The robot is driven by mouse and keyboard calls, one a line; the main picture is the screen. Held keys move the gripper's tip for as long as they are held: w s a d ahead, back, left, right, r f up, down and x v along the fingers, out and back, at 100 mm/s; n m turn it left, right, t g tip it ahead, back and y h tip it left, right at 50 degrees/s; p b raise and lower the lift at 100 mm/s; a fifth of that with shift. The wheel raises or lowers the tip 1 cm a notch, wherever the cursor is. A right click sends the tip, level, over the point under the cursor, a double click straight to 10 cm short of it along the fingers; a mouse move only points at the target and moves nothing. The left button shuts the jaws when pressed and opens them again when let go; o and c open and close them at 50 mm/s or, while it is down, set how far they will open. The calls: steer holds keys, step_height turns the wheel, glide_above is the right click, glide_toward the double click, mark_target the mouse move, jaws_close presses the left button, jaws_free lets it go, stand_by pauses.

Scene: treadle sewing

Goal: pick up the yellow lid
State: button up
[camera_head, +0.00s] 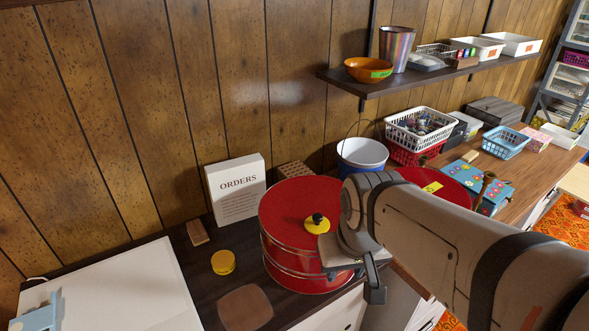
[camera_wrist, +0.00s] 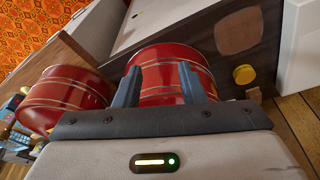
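A small yellow lid with a black knob (camera_head: 317,223) sits on the red top of a large round tin (camera_head: 290,205), near the tin's right edge. A plain round yellow piece (camera_head: 223,262) lies on the dark counter left of the tin; it also shows in the wrist view (camera_wrist: 244,75). My gripper (camera_head: 372,282) is at the tin's right front side, close to the knobbed lid. In the wrist view my gripper's two fingers (camera_wrist: 160,72) are spread apart with nothing held between them, the red tin beyond. The knobbed lid is not visible there.
A second red tin (camera_head: 440,182) stands behind my arm, partly hidden. A white ORDERS box (camera_head: 236,188), a wooden block (camera_head: 197,232) and a blue bucket (camera_head: 362,158) stand around the first tin. A brown patch (camera_head: 245,307) lies on the counter in front. A shelf (camera_head: 400,82) juts out above.

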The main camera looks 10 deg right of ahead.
steer(key=shift+s+a, duration=0.1)
steer(key=shift+a, duration=0.05)
steer(key=shift+o, duration=0.8)
steer(key=shift+r, duration=0.1)
steer(key=shift+o, duration=0.5)
steer(key=w+r+m+g+p, duration=0.1)
steer(key=w+r, duration=0.3)
steer(key=w, duration=0.4)
steer(key=shift+a+m+p, duration=0.25)
steer(key=shift+m+p, duration=0.05)
steer(key=shift+p, duration=0.45)
steer(key=m+g+p, duration=0.2)
steer(key=m, duration=0.1)
glide_above(318, 216)
steer(key=shift+d+r, duration=0.2)
steer(key=shift+r, duration=0.25)
steer(key=shift+w+f, duration=0.15)
steer(key=f, duration=0.5)
steer(key=f+p, duration=0.1)
steer(key=f, duration=0.1)
steer(key=shift+a+f, duration=0.25)
steer(key=shift+c, duration=0.5)
steer(key=c, duration=0.9)
